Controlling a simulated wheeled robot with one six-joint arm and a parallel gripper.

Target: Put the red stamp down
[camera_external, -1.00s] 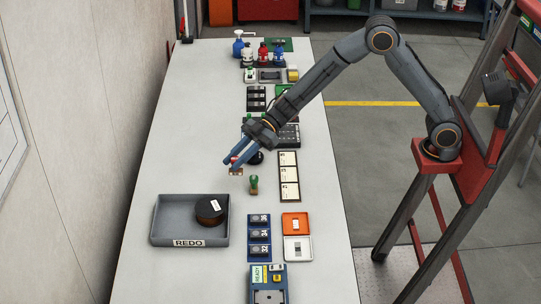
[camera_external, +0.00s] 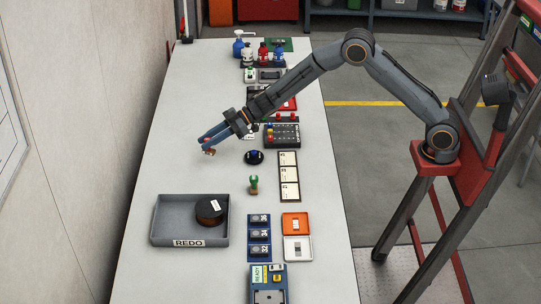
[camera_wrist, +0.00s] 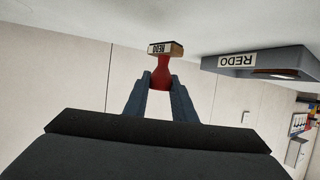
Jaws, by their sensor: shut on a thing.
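My gripper (camera_external: 207,140) reaches over the left part of the white table, its two blue-grey fingers pointing left and down. It is shut on the red stamp (camera_external: 208,152), of which only the lower part shows there. In the wrist view the red handle (camera_wrist: 161,72) sits between the fingertips (camera_wrist: 160,82). Its wooden block (camera_wrist: 176,49) carries a REDO label and points away from the gripper. I cannot tell how far the block is from the table top (camera_external: 175,174).
A grey REDO tray (camera_external: 188,243) with a dark round thing (camera_external: 209,211) in it stands nearer the front. A green stamp (camera_external: 253,185) stands upright, and a blue-topped thing sits on a black round base (camera_external: 254,157). Bare table surrounds the gripper on the left.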

